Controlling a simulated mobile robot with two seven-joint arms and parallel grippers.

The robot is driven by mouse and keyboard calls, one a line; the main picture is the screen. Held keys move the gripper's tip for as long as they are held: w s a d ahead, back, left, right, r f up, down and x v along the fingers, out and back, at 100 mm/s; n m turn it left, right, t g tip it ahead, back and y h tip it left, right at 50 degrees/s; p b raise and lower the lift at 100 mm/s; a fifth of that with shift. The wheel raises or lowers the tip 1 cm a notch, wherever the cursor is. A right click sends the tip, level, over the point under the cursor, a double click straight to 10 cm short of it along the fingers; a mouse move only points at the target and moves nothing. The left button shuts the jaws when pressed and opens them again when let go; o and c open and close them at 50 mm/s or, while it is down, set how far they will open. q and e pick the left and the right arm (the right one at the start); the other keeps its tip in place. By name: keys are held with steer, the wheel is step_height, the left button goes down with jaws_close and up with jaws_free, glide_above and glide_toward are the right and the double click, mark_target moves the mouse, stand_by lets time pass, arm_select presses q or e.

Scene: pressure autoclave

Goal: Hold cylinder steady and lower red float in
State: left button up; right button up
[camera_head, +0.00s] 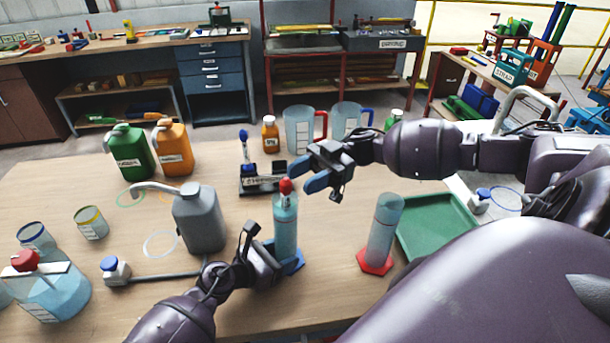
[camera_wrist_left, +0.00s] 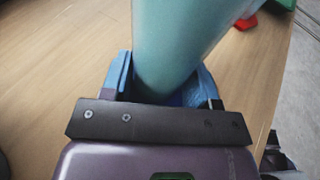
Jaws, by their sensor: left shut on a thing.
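A clear cylinder with teal liquid (camera_head: 286,225) stands upright on a blue base (camera_head: 293,265) on the wooden table. My left gripper (camera_head: 276,256) is shut on its lower part. In the left wrist view the blue fingers (camera_wrist_left: 166,88) sit on both sides of the cylinder (camera_wrist_left: 180,40). The red float (camera_head: 286,187) shows at the cylinder's mouth, with its top above the rim; its lower part is hard to make out. My right gripper (camera_head: 317,171) is to the right of and slightly above the float, with its blue fingers apart and nothing visible between them.
A second cylinder on a red base (camera_head: 375,262) stands to the right, beside a green tray (camera_head: 437,222). A grey jug (camera_head: 199,220) stands left of the held cylinder. A labelled stand (camera_head: 262,183) and two beakers (camera_head: 299,128) are behind it.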

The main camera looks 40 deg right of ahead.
arm_select(q)
steer(key=shift+a+f, duration=0.15)
steer(key=shift+f, duration=0.25)
steer(key=o, duration=0.8)
steer(key=shift+r, duration=0.2)
steer(key=shift+d+r, duration=0.1)
steer(key=shift+d, duration=0.1)
steer(key=v, duration=1.2)
steer(key=shift+r, duration=0.1)
